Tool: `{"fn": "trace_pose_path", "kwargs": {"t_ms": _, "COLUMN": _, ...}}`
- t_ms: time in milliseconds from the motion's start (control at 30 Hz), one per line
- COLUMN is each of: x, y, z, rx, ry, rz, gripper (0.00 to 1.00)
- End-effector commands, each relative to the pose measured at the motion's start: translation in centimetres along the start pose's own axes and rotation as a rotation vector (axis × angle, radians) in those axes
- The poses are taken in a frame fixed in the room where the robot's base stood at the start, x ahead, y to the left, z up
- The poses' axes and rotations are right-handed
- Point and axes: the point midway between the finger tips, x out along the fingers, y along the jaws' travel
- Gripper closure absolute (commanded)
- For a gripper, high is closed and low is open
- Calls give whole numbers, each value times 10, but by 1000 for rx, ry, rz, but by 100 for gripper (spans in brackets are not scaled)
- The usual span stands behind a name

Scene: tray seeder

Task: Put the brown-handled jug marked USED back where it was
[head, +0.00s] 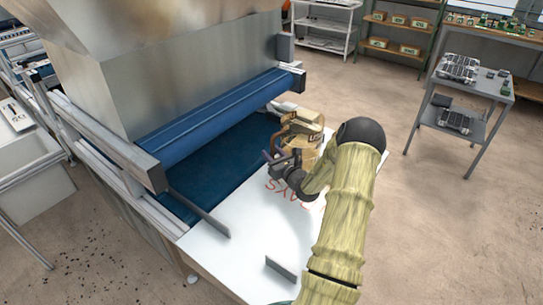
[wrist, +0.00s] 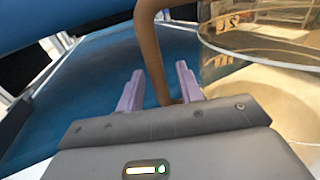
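A jug (head: 303,128) with tan, amber-looking sides stands near the far end of the white table, partly hidden by my arm. In the wrist view its see-through body (wrist: 262,62) fills the right side, with part of a dark marking near the top that I cannot read. Its brown handle (wrist: 150,50) runs down between the two purple fingers of my gripper (wrist: 158,88). The fingers are apart, one on each side of the handle, with a visible gap at the left finger. In the head view my gripper (head: 272,158) is at the jug's near left side.
The white table (head: 215,250) carries red lettering (head: 288,190), partly covered by my arm. A blue belt and roller (head: 220,115) of the metal machine lie to the left. Two grey upright plates (head: 282,268) stand on the table. A grey cart (head: 470,95) stands to the right.

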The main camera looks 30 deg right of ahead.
Motion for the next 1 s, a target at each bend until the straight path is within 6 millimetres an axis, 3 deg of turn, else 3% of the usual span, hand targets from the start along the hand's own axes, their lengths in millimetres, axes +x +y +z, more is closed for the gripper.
{"fn": "trace_pose_path", "kwargs": {"t_ms": 133, "x": -6, "y": -1, "z": 2, "rx": 0, "ry": 1, "rz": -1, "gripper": 64}}
{"fn": "trace_pose_path", "kwargs": {"t_ms": 267, "x": -23, "y": -2, "z": 1, "rx": 1, "ry": 2, "rz": -3, "gripper": 64}}
{"fn": "trace_pose_path", "kwargs": {"t_ms": 700, "x": -106, "y": -2, "z": 1, "rx": 0, "ry": 2, "rz": -4, "gripper": 64}}
{"fn": "trace_pose_path", "kwargs": {"t_ms": 1000, "x": -121, "y": 0, "z": 2, "rx": -1, "ry": 0, "rz": -1, "gripper": 64}}
